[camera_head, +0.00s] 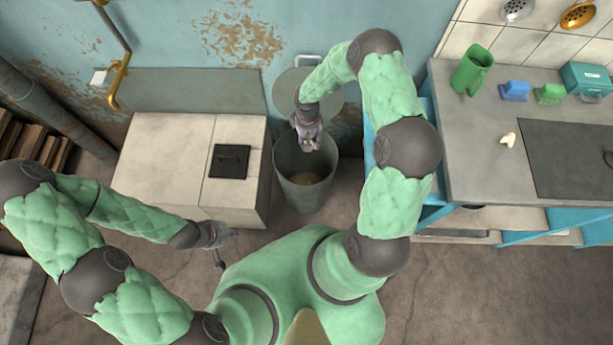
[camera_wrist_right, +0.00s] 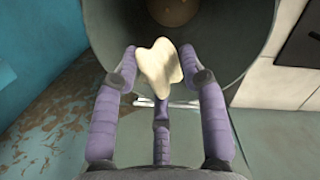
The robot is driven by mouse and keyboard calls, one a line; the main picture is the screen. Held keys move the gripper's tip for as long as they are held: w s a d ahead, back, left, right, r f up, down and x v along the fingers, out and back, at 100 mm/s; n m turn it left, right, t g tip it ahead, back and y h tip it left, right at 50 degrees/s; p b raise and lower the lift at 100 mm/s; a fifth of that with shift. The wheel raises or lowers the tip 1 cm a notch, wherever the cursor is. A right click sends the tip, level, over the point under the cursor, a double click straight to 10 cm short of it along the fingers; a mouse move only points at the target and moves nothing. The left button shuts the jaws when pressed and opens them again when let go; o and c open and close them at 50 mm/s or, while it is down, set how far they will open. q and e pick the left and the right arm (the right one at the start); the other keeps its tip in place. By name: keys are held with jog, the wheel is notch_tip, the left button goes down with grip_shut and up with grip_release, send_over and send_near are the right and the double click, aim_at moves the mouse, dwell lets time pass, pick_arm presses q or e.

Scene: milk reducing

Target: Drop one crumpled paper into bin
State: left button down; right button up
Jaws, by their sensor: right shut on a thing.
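The bin (camera_head: 291,187) is a grey metal bucket on the floor in the middle of the head view, and its inside shows in the wrist view (camera_wrist_right: 235,30). My right gripper (camera_head: 308,143) is over the bin's mouth. It is shut on a cream crumpled paper (camera_wrist_right: 158,68), held between its purple fingers. Another pale crumpled paper (camera_head: 508,140) lies on the grey counter at the right. Something brownish and round shows at the bottom of the bin. My left gripper (camera_head: 219,247) hangs low near the white cabinet; its fingers are too small to read.
The bin's round lid (camera_head: 290,90) is raised against the wall. A white cabinet (camera_head: 160,160) stands left of the bin. The counter (camera_head: 465,155) at right holds a green jug (camera_head: 472,70), blue and green brushes and a dark board (camera_head: 570,158).

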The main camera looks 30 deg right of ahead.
jog(key=shift+f, duration=0.8)
jog(key=o, duration=0.8)
jog(key=shift+c, duration=0.2)
jog(key=shift+r, duration=0.15)
notch_tip(320, 180, up, 12)
jog(key=w, duration=0.1)
jog(key=shift+w, duration=0.25)
jog(key=shift+f, duration=0.2)
